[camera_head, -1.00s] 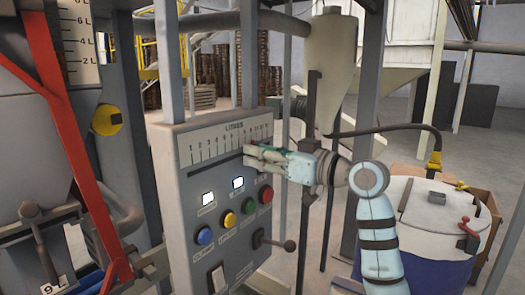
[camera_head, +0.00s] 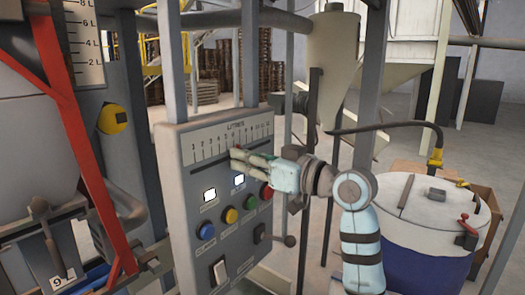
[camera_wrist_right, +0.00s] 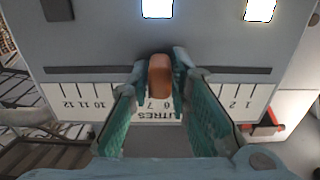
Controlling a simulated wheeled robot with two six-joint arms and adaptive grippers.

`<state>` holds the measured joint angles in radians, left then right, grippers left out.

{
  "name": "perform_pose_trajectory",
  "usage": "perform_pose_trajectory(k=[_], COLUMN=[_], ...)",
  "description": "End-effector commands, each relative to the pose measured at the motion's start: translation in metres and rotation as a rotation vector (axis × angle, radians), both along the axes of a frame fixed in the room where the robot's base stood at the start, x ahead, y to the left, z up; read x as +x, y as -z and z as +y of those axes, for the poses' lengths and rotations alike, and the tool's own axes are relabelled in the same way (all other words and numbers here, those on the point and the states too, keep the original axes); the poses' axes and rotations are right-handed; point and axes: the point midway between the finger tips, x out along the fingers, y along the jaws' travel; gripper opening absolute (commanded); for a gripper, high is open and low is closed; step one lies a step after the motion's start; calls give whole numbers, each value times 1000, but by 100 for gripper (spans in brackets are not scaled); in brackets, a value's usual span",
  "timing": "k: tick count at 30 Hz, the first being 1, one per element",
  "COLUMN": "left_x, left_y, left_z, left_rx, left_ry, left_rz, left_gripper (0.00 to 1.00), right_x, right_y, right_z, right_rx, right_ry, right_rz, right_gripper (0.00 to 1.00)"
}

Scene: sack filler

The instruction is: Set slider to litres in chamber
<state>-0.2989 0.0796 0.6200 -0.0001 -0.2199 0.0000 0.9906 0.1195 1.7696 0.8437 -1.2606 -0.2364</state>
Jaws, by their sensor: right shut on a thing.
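The grey control panel (camera_head: 190,170) carries a LITRES scale (camera_head: 225,140) numbered 1 to 12 above a horizontal slot. The orange-brown slider knob (camera_wrist_right: 160,76) shows in the right wrist view, where the scale is upside down. My right gripper (camera_head: 236,155) is shut on this knob, its green-padded fingers on either side. The knob stands near the middle of the scale, around 6; the fingers hide the exact mark. The chamber gauge (camera_head: 88,45) at upper left shows marks from 2 L to 8 L; I cannot read a fill level. My left gripper is not in view.
Below the slot are two lit displays, blue (camera_head: 206,231), yellow (camera_head: 231,215), green and red (camera_head: 267,192) buttons, and a lever (camera_head: 288,241). A red frame bar (camera_head: 85,150) stands left. A blue drum (camera_head: 425,270) with a pale lid stands right.

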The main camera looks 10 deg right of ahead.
Motion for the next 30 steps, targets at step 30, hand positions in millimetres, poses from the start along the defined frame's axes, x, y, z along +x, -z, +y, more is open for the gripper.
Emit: perform_pose_trajectory(k=[30], left_x=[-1], left_y=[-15], left_z=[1], left_rx=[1], left_ry=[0], left_rz=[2], left_gripper=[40], right_x=[-34], right_y=[0], right_z=[50], right_rx=[0], right_ry=[1], right_rz=[4], right_gripper=[35])
